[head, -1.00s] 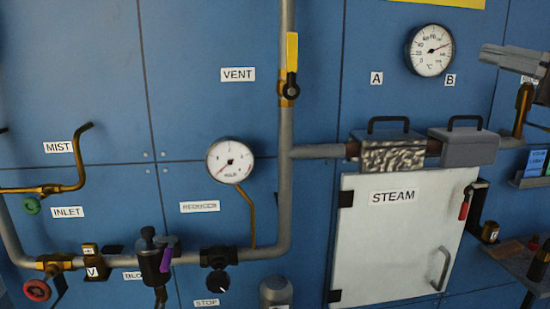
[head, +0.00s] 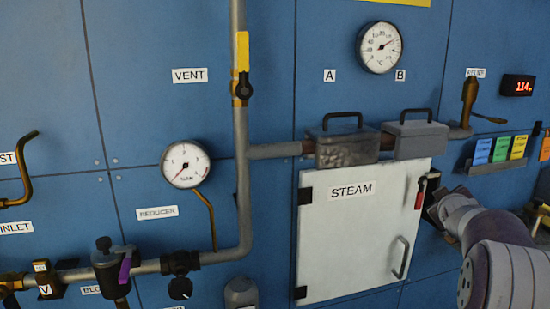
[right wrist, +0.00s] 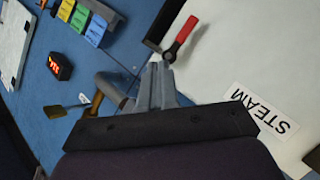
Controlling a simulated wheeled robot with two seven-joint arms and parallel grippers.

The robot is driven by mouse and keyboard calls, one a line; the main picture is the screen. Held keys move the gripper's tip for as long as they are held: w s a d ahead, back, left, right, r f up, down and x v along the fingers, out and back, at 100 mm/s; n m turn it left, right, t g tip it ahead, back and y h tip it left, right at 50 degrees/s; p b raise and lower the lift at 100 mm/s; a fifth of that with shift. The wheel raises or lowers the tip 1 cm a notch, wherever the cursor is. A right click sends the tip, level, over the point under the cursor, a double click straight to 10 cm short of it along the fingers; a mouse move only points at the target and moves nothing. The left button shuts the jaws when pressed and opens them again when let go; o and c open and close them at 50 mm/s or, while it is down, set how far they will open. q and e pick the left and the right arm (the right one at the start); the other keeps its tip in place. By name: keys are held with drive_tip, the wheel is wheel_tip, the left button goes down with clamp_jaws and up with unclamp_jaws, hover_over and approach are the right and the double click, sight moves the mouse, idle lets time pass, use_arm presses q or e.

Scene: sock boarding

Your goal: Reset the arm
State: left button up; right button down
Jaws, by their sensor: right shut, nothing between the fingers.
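My right gripper shows in the right wrist view (right wrist: 155,82) with its fingers together and nothing between them. In the head view my right arm comes in at the lower right, and its gripper (head: 436,210) is by the right edge of the white STEAM door (head: 345,245). A red-handled lever (head: 421,190) is just beside it; in the right wrist view the lever (right wrist: 181,40) lies beyond the fingertips, and I see no grip on it. My left gripper is in neither view.
Two grey boxes with black handles (head: 347,147) (head: 415,138) sit on the pipe above the door. A brass handle (head: 469,100), a rack of coloured cards (head: 500,150) and a red display (head: 517,85) are at right. Pipes, valves and a gauge (head: 185,164) fill the left.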

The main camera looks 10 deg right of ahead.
drive_tip(key=s+a+f+m+g+y, duration=0.25)
drive_tip(key=s+a+f+g, duration=0.25)
drive_tip(key=s+a+f, duration=0.55)
drive_tip(key=s+a+f+m+g+y, duration=0.2)
drive_tip(key=s+a+f+g+y, duration=0.35)
drive_tip(key=a+f, duration=0.8)
drive_tip(key=s+a+f+n, duration=0.2)
drive_tip(key=s+a, duration=0.8)
drive_tip(key=s, duration=0.1)
wheel_tip(320, 180, up, 13)
drive_tip(key=a+p, duration=0.1)
drive_tip(key=p, duration=1.1)
drive_tip(key=shift+w, duration=0.4)
